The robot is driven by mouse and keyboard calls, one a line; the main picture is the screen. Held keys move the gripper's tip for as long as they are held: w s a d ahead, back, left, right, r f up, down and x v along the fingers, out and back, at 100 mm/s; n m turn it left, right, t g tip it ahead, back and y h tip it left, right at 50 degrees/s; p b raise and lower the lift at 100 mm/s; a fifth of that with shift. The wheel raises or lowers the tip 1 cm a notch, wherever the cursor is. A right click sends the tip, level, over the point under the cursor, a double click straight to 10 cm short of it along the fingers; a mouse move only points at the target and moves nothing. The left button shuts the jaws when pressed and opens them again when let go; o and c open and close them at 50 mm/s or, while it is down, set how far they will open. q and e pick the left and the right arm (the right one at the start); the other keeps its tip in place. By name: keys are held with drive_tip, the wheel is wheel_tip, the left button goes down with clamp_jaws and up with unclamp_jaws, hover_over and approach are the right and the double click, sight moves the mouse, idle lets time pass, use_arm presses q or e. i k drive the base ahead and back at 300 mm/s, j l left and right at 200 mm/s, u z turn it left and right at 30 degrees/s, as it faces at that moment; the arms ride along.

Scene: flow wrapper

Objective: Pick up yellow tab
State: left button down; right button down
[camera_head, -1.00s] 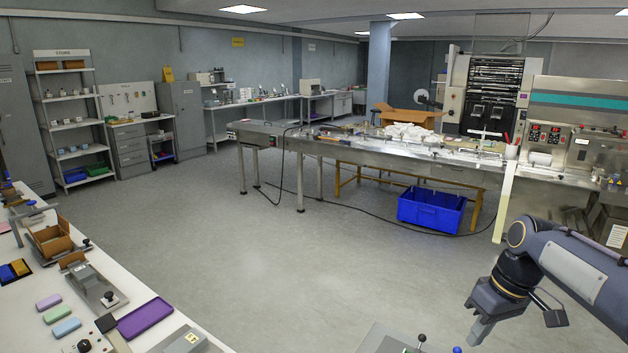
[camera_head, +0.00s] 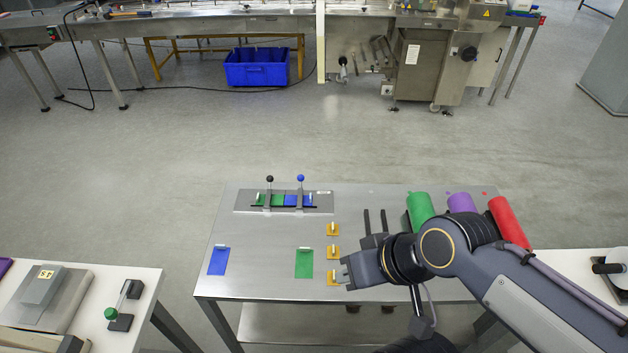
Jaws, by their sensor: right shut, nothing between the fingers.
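Three yellow tabs stand in a column on the steel table (camera_head: 270,275). The far yellow tab (camera_head: 332,230) and the middle yellow tab (camera_head: 332,252) are in clear view. The near yellow tab (camera_head: 332,278) is just left of my right gripper (camera_head: 343,273). My right gripper is shut and empty, its fingertips pointing left at the near tab. I cannot tell whether they touch it. My left gripper is not in view.
A blue sheet (camera_head: 219,261) and a green sheet (camera_head: 304,263) lie on the table. A fixture with two knobbed levers (camera_head: 284,201) stands at the back. Green (camera_head: 420,208), purple (camera_head: 461,203) and red (camera_head: 508,220) rolls are at the right. Open floor lies beyond.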

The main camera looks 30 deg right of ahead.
sight(332, 230)
drive_tip(key=k+l+z, duration=0.15)
drive_tip(key=z, duration=0.8)
